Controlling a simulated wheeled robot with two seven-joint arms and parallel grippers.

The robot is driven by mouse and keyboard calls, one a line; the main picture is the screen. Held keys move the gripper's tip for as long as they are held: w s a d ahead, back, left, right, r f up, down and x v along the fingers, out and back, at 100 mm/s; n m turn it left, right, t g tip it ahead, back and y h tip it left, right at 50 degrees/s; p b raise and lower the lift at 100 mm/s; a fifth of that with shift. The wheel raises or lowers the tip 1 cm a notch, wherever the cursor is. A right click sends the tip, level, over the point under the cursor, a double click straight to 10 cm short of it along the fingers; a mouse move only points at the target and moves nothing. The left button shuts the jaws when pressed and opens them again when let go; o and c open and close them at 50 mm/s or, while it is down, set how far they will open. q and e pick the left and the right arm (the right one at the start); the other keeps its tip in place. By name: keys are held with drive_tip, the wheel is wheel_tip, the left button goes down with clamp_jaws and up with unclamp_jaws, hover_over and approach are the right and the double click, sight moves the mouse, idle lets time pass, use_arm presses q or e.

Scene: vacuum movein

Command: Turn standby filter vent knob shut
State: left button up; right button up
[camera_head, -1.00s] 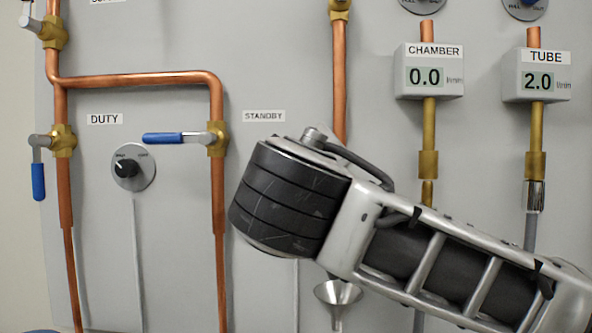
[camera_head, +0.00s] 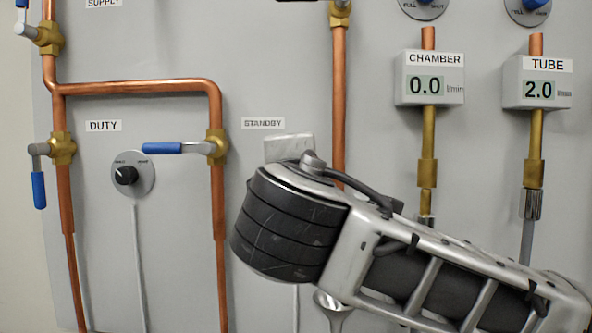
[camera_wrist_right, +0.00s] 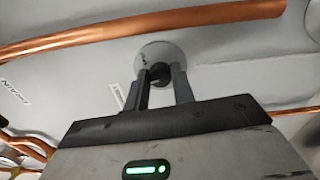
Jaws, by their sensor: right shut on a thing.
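In the right wrist view a black knob (camera_wrist_right: 160,76) sits on a round grey dial plate (camera_wrist_right: 158,52) on the panel. My right gripper (camera_wrist_right: 161,70) has one finger on each side of this knob and is shut on it. The dial marks are too blurred to read. In the head view the STANDBY label (camera_head: 263,123) shows above my right arm. My right wrist and forearm cover the panel below that label, so the standby knob and my fingertips are hidden there. My left gripper is in neither view.
A DUTY knob (camera_head: 126,175) sits at the left, near blue-handled valves (camera_head: 165,148) on copper pipes (camera_head: 140,87). The CHAMBER meter (camera_head: 428,88) reads 0.0 and the TUBE meter (camera_head: 538,92) 2.0. A copper pipe (camera_head: 339,100) runs down behind my right arm.

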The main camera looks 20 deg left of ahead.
use_arm(q)
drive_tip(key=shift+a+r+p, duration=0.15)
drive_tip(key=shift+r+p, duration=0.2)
drive_tip(key=shift+p, duration=0.7)
use_arm(e)
drive_tip(key=shift+r+n, duration=0.1)
drive_tip(key=shift+n, duration=2.7)
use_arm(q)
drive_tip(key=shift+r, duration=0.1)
use_arm(e)
drive_tip(key=o, duration=1)
